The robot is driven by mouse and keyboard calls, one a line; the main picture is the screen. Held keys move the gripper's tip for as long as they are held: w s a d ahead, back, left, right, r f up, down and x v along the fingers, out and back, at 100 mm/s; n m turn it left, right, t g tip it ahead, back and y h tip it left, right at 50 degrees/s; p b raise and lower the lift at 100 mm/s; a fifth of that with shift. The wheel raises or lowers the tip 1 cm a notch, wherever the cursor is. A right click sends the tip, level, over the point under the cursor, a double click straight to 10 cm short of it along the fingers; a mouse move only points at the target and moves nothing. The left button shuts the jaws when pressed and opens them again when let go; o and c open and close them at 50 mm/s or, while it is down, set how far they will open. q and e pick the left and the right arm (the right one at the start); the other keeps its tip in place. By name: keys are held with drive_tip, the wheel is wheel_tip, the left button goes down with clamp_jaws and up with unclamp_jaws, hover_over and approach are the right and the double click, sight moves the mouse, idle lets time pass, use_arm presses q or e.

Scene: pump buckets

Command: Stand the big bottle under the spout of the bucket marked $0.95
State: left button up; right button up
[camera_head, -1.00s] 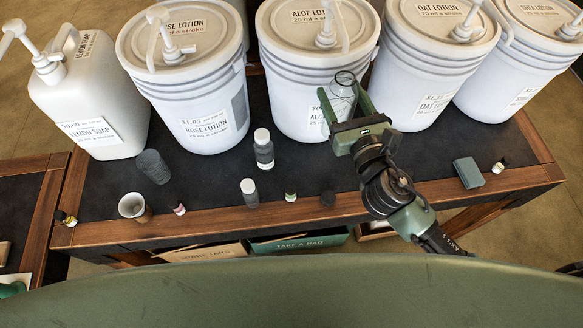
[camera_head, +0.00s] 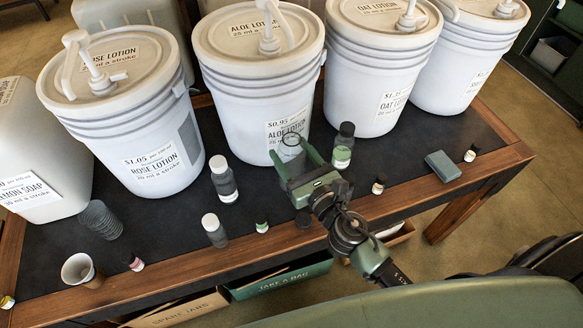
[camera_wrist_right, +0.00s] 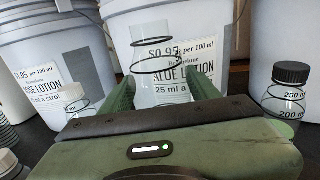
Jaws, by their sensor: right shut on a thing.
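My left gripper is not in view.
A black-capped bottle (camera_head: 343,146) stands close to the right of my gripper. Two white-capped bottles (camera_head: 223,180) (camera_head: 214,230) stand to its left. Other buckets (camera_head: 140,135) (camera_head: 375,75) flank the aloe one.

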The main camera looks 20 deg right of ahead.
drive_tip(key=shift+f+b, duration=1.4)
drive_tip(key=shift+f, duration=0.6)
drive_tip(key=shift+f, duration=0.2)
drive_tip(key=o, duration=1.5)
drive_tip(key=shift+r, duration=0.3)
drive_tip(key=shift+s+d+b, duration=0.35)
drive_tip(key=shift+s+b, duration=0.55)
drive_tip(key=shift+s, duration=1.05)
drive_tip(key=shift+s+d+b, duration=0.4)
drive_tip(key=shift+s+b, duration=0.55)
drive_tip(key=shift+s, duration=1.05)
drive_tip(key=shift+s+d+b, duration=0.35)
drive_tip(key=shift+s+b, duration=0.55)
drive_tip(key=shift+s, duration=1.05)
